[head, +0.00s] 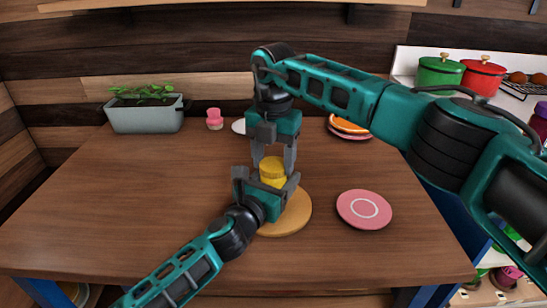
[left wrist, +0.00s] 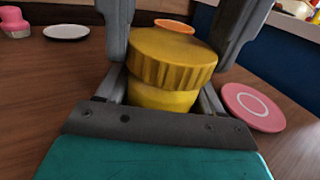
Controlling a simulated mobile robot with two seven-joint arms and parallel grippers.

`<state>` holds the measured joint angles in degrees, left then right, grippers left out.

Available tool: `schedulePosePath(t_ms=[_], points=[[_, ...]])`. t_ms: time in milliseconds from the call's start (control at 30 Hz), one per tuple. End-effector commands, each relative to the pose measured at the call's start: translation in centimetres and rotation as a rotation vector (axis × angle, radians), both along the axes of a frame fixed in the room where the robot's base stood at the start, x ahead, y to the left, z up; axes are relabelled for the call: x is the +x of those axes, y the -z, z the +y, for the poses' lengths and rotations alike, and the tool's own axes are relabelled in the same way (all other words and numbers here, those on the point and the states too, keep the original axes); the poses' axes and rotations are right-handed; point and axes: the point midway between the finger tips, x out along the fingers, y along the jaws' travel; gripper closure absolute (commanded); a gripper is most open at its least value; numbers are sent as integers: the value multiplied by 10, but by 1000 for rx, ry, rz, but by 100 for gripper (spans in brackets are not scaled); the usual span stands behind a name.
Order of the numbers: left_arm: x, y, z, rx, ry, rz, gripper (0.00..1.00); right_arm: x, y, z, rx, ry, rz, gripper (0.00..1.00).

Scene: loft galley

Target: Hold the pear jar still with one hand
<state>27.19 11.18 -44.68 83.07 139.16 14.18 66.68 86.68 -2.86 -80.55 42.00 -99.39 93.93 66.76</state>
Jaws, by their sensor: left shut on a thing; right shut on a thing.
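The pear jar (head: 273,182) is a yellow jar with a ribbed, darker yellow lid (head: 272,162). It stands upright on a round wooden board (head: 299,217). My left gripper (head: 268,184) comes in low from the front left and is shut on the jar's body, partly hiding it. My right gripper (head: 274,163) points down from above, its fingers shut on either side of the lid. In the left wrist view the jar (left wrist: 162,96) fills the middle, its lid (left wrist: 170,57) on top, with grey fingers at both sides.
A pink plate (head: 364,210) lies right of the board. A grey planter (head: 146,117), a pink item (head: 214,119) and an orange-topped plate (head: 349,127) stand along the back. Green (head: 440,70) and red (head: 482,75) pots stand beyond the right side. The table's left half is clear.

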Motion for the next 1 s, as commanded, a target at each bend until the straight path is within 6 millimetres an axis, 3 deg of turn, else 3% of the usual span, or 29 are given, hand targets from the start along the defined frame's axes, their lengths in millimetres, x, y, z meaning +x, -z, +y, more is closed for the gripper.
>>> schedulePosePath(t_ms=[133,367,1000], points=[[0,1,0,0,0,1,100,0,0,0,0,0,0,76],[0,1,0,0,-1,1,100,0,-1,0,0,-125,-1,77],[0,1,0,0,0,1,100,0,-2,0,-2,-1329,-1,77]])
